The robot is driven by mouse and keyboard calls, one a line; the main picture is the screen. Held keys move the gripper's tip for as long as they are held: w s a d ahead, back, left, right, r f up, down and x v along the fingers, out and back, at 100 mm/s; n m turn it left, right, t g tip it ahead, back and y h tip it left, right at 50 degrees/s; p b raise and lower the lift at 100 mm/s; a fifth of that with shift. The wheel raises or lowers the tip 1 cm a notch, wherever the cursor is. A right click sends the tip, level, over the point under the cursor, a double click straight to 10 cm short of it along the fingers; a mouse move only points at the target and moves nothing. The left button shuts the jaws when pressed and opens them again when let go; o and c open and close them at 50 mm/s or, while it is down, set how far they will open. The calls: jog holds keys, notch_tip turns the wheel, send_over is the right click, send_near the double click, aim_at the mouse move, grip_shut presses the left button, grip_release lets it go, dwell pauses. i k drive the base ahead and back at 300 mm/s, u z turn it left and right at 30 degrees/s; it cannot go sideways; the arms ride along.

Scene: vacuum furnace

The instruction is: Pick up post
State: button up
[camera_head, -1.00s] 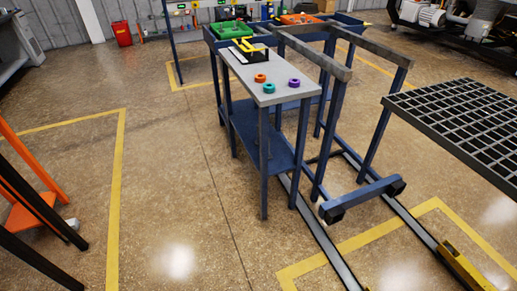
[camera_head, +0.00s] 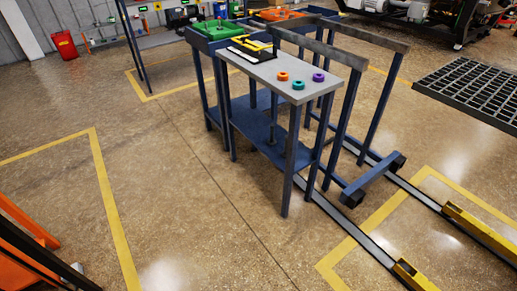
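No thing in the head view is clearly recognisable as the post. A narrow blue table with a grey top (camera_head: 264,73) stands in the middle. On its far part a yellow bent piece (camera_head: 262,44) is at a black base; its exact shape is too small to tell. My gripper is not in view.
A blue rail frame (camera_head: 375,180) stands right of the table, by floor rails with yellow ends (camera_head: 412,275). Green (camera_head: 215,29) and orange (camera_head: 277,15) trays are behind. A black grid (camera_head: 470,90) is right, an orange stand (camera_head: 25,220) left. Floor left of the table is open.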

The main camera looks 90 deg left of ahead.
aim_at(283, 153)
jog(key=z, duration=0.05)
jog(key=k, duration=1.25)
jog(key=u, duration=1.95)
jog(key=i, duration=1.65)
jog(key=z, duration=0.05)
